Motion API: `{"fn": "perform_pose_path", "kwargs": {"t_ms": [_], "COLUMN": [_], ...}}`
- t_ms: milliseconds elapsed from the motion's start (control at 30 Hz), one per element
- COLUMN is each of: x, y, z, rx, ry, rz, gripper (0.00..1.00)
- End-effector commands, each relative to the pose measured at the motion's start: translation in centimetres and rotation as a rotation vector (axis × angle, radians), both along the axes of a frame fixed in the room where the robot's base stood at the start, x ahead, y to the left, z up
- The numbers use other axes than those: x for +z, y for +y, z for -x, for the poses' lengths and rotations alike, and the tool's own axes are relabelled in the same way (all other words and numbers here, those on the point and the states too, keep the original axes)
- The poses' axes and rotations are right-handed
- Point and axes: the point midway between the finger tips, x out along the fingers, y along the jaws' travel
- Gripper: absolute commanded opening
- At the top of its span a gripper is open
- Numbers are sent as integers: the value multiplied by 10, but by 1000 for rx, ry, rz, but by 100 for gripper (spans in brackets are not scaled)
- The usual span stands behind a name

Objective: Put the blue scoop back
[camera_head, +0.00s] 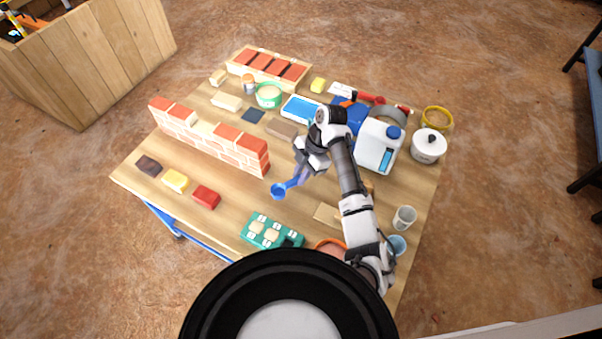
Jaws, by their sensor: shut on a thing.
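The blue scoop (279,190) shows near the middle of the wooden table, with its round bowl at the lower left and its handle running up to the right. My gripper (302,176) is shut on the scoop's handle. The fingertips are small and partly blurred in this view, so the exact grip is hard to see. I cannot tell whether the scoop touches the tabletop or hangs above it.
A small brick wall (210,140) stands to the left. A green tray (271,232) with pale pieces lies in front. A white jug (378,146), a lidded pot (429,146) and cups (404,218) are at the right. Bare tabletop surrounds the scoop.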

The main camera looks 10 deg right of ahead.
Motion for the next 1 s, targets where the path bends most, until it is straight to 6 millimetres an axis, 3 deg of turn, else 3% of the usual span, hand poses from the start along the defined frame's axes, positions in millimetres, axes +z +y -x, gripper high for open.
{"fn": "perform_pose_path", "kwargs": {"t_ms": [267, 700, 1000], "x": [-10, -48, -52], "y": [0, 0, 0], "z": [0, 0, 0], "rx": [0, 0, 0], "ry": [1, 0, 0], "rz": [0, -1, 0], "gripper": [0, 0, 0]}}
